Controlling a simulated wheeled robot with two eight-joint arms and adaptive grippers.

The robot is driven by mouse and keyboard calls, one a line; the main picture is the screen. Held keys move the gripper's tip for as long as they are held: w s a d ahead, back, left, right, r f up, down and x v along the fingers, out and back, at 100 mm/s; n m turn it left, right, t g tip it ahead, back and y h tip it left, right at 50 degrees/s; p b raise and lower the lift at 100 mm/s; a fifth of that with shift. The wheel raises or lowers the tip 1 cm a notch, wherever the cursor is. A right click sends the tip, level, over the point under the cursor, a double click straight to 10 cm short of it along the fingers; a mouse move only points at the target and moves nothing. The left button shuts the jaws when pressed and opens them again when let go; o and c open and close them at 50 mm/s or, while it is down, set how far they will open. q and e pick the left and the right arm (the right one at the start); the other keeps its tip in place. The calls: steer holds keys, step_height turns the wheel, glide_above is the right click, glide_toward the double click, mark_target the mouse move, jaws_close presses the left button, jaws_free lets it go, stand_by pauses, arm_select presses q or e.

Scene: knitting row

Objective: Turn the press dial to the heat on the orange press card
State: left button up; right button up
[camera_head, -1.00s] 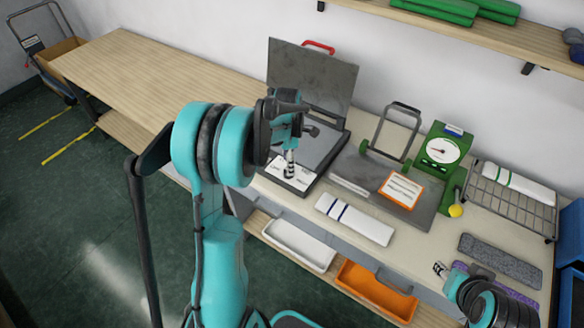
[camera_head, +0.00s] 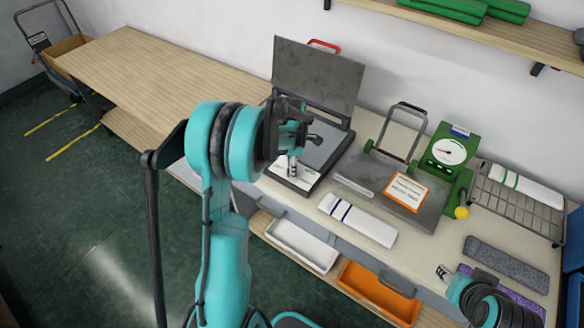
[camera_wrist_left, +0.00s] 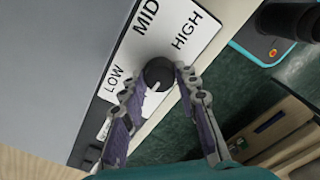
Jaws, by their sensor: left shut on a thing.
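The heat press (camera_head: 318,75) stands open on the bench with its grey lid raised. Its white dial panel (camera_wrist_left: 190,22) reads LOW, MID and HIGH in the left wrist view. The round black dial (camera_wrist_left: 158,72) sits between my left gripper's fingertips (camera_wrist_left: 160,80), and the gripper is shut on it. A pale mark shows on the dial, but I cannot tell which word it points to. My left gripper (camera_head: 292,165) hides the dial in the head view. The orange press card (camera_head: 408,190) lies on a grey plate; its print is too small to read. My right gripper (camera_head: 443,272) is at the bench's front right.
A white striped knit piece (camera_head: 358,220) lies at the bench front. A green dial scale (camera_head: 448,155) and a wire rack (camera_head: 512,205) stand to the right. White (camera_head: 302,245) and orange (camera_head: 376,290) bins sit below. The bench's left end is clear.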

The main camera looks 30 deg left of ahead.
arm_select(q)
steer(key=m, duration=0.5)
steer(key=shift+m+b, duration=0.3)
steer(key=shift+b, duration=0.05)
steer(key=m, duration=1.2)
steer(key=shift+m+b, duration=0.3)
steer(key=shift+b, duration=0.05)
steer(key=m, duration=0.5)
steer(key=shift+m, duration=0.4)
steer(key=o, duration=1.2)
steer(key=shift+c, duration=0.2)
